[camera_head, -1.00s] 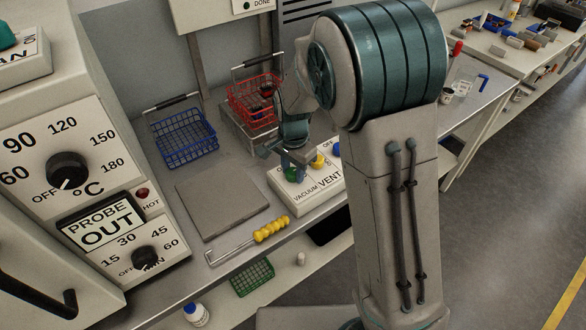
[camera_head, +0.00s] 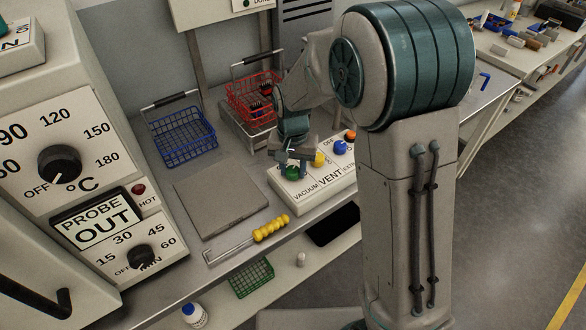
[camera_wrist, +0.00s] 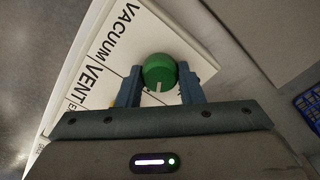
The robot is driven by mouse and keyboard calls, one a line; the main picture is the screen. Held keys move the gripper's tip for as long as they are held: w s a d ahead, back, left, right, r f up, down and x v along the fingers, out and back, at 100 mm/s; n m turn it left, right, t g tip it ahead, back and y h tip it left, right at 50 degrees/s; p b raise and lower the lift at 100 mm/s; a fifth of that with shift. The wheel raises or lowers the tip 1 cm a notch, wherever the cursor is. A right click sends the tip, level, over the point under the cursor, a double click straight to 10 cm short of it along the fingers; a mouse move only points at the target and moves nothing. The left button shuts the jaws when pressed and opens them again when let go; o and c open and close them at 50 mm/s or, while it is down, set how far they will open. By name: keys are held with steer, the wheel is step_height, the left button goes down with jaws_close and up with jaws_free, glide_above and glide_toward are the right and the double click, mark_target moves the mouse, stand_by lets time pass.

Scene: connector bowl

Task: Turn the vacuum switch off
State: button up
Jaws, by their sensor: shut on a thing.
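The vacuum switch is a round green knob (camera_head: 292,173) on the left of a white control box (camera_head: 318,184), beside the word VACUUM. In the wrist view the green knob (camera_wrist: 159,70) shows a short white pointer line towards my gripper's palm. My gripper (camera_head: 292,163) reaches down over the knob. In the wrist view my gripper (camera_wrist: 159,82) has one finger on each side of the knob, shut on it. The OFF mark for this knob is hidden, so I cannot tell its setting.
A yellow knob (camera_head: 318,159) and a blue knob (camera_head: 340,147) sit beside it on the box. A grey plate (camera_head: 222,195), a yellow-handled tool (camera_head: 270,229), a blue basket (camera_head: 184,138) and a red basket (camera_head: 251,94) stand nearby.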

mark_target(293, 169)
steer(key=n, duration=0.5)
steer(key=shift+n+b, duration=0.3)
steer(key=shift+b, duration=0.1)
steer(key=n, duration=0.6)
steer(key=shift+a, duration=0.1)
steer(key=o, duration=1)
steer(key=shift+c, duration=0.2)
step_height(293, 169, up, 14)
steer(key=shift+f, duration=0.1)
